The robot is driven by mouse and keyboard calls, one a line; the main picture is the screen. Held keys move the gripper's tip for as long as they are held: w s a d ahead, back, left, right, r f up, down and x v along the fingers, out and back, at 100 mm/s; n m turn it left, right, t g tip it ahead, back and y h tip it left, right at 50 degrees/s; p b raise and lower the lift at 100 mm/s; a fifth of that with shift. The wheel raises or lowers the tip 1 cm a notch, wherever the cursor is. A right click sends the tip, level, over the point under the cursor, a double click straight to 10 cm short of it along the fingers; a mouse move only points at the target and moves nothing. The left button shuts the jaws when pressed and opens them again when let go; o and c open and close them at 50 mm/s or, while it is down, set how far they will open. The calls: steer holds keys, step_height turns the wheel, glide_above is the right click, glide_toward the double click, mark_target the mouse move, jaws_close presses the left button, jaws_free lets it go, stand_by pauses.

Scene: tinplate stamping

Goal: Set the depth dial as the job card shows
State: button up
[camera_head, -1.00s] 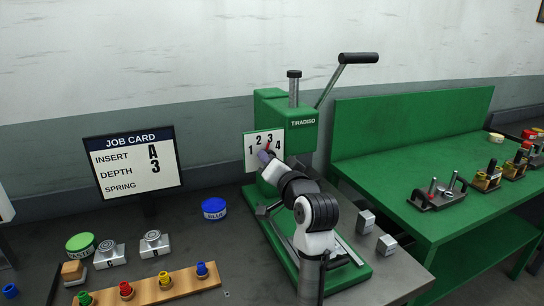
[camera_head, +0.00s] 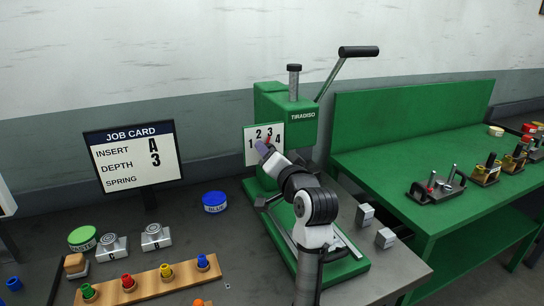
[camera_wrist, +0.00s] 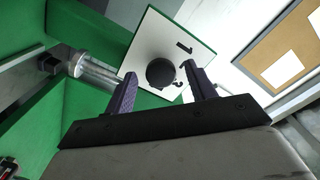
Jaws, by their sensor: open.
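The job card (camera_head: 135,161) stands at the left in the head view and reads insert A, depth 3; the line after spring looks blank. The depth dial (camera_head: 250,132) is a white plate with numbers 1 to 4 on the front of the green press (camera_head: 272,100). A red pointer (camera_head: 267,139) shows just under the 3. My gripper (camera_head: 263,149) is at the dial and covers its lower part. In the wrist view its open fingers stand on either side of the black dial knob (camera_wrist: 160,73); I cannot tell whether they touch it.
Left of the press are a blue tin (camera_head: 214,202), two metal inserts (camera_head: 156,238) and a wooden rack (camera_head: 150,288) of coloured pegs. Two metal blocks (camera_head: 365,215) stand right of the press base. A green bench (camera_head: 410,145) stands at the right.

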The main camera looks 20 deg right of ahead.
steer(key=shift+s, duration=0.1)
steer(key=s+b, duration=0.4)
steer(key=s, duration=0.9)
steer(key=shift+s+d, duration=0.25)
steer(key=shift+s, duration=0.1)
